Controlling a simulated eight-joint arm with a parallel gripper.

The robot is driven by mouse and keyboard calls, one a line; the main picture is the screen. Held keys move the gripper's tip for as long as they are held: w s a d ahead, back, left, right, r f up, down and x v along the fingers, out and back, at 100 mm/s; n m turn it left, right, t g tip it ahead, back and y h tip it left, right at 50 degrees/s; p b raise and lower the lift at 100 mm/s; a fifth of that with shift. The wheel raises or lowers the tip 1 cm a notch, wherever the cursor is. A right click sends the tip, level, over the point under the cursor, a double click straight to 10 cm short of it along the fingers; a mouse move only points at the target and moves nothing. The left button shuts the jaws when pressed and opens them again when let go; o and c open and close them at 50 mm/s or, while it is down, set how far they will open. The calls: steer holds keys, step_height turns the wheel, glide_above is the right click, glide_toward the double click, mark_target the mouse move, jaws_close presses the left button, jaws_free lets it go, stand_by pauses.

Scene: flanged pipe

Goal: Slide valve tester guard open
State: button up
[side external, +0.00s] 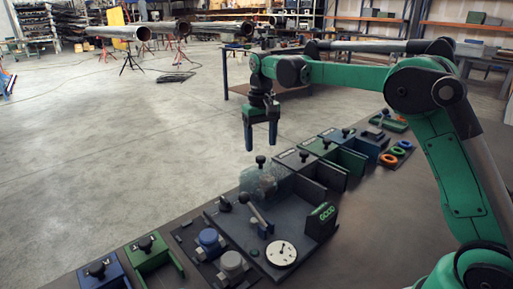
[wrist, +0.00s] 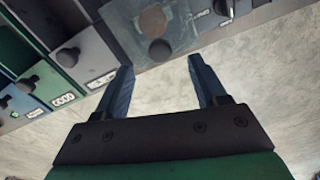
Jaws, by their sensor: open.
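The valve tester (side external: 290,235) is a dark grey base on the bench with a lever, a white dial (side external: 281,253) and a panel reading GOOD. A clear guard (side external: 262,180) with a black knob (side external: 260,161) stands at its back edge. My gripper (side external: 261,145) is open and empty, pointing down above the guard's knob and apart from it. In the wrist view the blue fingers (wrist: 168,92) are spread, with the guard (wrist: 155,30) and its round knob (wrist: 160,50) beyond the fingertips, roughly between them.
Dark and green bins with knobs (side external: 330,155) stand right of the tester. Blue and grey valves (side external: 210,240) and more knobbed bins (side external: 150,250) lie to the left. Orange and blue rings (side external: 395,155) lie at the far right. Air above the bench is clear.

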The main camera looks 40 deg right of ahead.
mark_target(261, 157)
steer(key=shift+f, duration=1.9)
jaws_close()
